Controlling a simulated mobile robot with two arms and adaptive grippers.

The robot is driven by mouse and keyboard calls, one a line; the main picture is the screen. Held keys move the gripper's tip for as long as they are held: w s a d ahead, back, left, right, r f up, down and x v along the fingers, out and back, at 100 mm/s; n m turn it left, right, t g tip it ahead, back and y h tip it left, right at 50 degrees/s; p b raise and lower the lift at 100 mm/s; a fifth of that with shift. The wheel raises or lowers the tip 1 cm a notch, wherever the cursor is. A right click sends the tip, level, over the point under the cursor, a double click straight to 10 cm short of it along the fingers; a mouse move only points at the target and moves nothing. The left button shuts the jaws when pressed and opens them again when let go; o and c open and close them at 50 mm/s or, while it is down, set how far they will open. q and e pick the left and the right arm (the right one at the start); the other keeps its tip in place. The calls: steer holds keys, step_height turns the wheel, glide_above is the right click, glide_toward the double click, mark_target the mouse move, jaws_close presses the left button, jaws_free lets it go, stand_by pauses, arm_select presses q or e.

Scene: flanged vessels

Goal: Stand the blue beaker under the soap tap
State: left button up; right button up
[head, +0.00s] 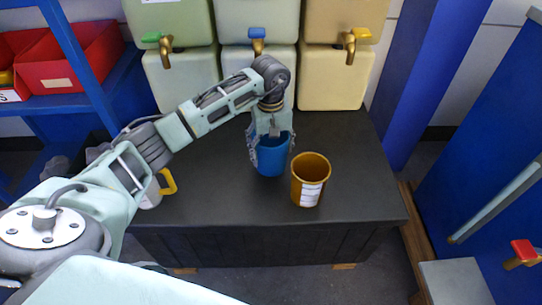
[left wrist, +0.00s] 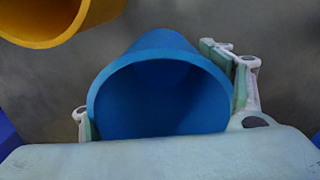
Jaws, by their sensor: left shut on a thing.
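The blue beaker (head: 271,160) is upright over the dark bench top, in front of the middle tap. My left gripper (head: 270,138) comes down on it from above and is shut on it. In the left wrist view the beaker (left wrist: 160,95) sits between the two fingers (left wrist: 163,105), its open mouth facing the camera. I cannot tell whether its base touches the bench. Behind it are a green-handled tap (head: 164,46), a blue-handled tap (head: 257,43) and a yellow-handled tap (head: 353,43). I cannot read which one is soap. My right gripper is out of view.
An orange-brown beaker (head: 310,181) with a white label stands close at the beaker's right. A white mug with a yellow handle (head: 168,182) is partly hidden by my left arm. Pale tanks (head: 333,79) line the bench's back. The bench's right side (head: 365,180) is clear.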

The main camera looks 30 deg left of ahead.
arm_select(q)
step_height(320, 180, down, 3)
steer(key=shift+r, duration=0.2)
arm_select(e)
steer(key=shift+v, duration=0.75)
arm_select(q)
steer(key=shift+f, duration=0.15)
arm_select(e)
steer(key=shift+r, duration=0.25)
arm_select(q)
steer(key=o, duration=1.4)
steer(key=shift+c, duration=0.2)
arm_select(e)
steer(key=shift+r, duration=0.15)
